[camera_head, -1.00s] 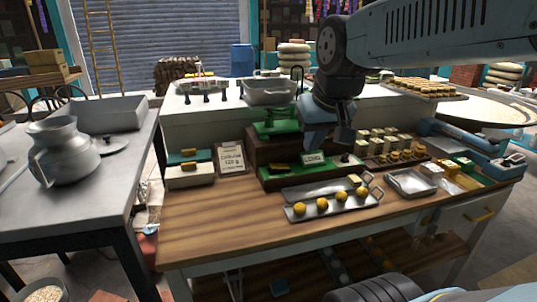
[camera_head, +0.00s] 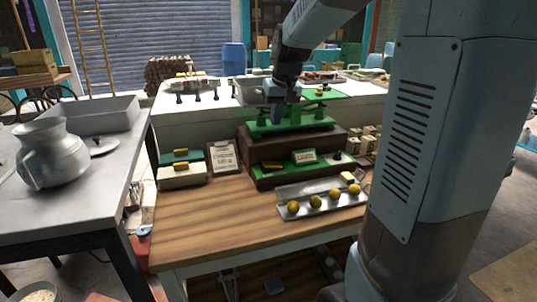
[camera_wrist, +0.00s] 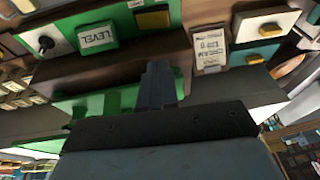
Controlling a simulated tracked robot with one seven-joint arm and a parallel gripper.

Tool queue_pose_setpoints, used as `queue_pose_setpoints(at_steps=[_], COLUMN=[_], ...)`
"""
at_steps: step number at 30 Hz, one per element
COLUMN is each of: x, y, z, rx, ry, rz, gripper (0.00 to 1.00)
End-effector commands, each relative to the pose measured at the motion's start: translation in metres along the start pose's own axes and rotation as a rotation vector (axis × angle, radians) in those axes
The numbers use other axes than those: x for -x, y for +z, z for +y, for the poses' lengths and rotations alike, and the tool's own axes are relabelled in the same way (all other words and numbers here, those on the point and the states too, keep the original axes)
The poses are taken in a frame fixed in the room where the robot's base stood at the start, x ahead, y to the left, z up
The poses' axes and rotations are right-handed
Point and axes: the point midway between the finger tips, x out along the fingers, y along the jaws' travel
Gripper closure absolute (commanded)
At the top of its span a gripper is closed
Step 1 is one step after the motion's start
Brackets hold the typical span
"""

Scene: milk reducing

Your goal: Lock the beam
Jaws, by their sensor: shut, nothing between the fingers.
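The green balance scale (camera_head: 290,122), with its beam, stands on the brown wooden block on the bench. A green pan or tray (camera_head: 330,94) shows at its upper right. My gripper (camera_head: 276,112) is shut and empty, pointing down by the left part of the scale and overlapping it in the head view. I cannot tell whether it touches. In the wrist view its fingers (camera_wrist: 158,82) are together in front of the brown block, with green scale parts (camera_wrist: 112,102) beside them. A "LEVEL" sign (camera_wrist: 97,37) and a black knob (camera_wrist: 44,42) are on the lower green step. The beam's lock is not clearly seen.
A metal tray (camera_head: 350,205) with several yellow balls lies in front of the block. My arm hides the bench's right side. The front-left wood top (camera_head: 210,225) is clear.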

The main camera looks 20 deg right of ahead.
Motion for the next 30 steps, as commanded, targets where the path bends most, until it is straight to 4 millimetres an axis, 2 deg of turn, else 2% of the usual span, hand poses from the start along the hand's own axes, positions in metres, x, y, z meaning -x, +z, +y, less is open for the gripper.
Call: queue_pose_setpoints(at_steps=[8,13,30], x=[0.000,-0.011,-0.105], y=[0.000,0.001,0.002], z=[0.000,0.000,0.000], rx=[0.000,0.000,0.000], ry=[0.000,0.000,0.000], rz=[0.000,-0.002,-0.004], gripper=[1.00,1.00,1.00])
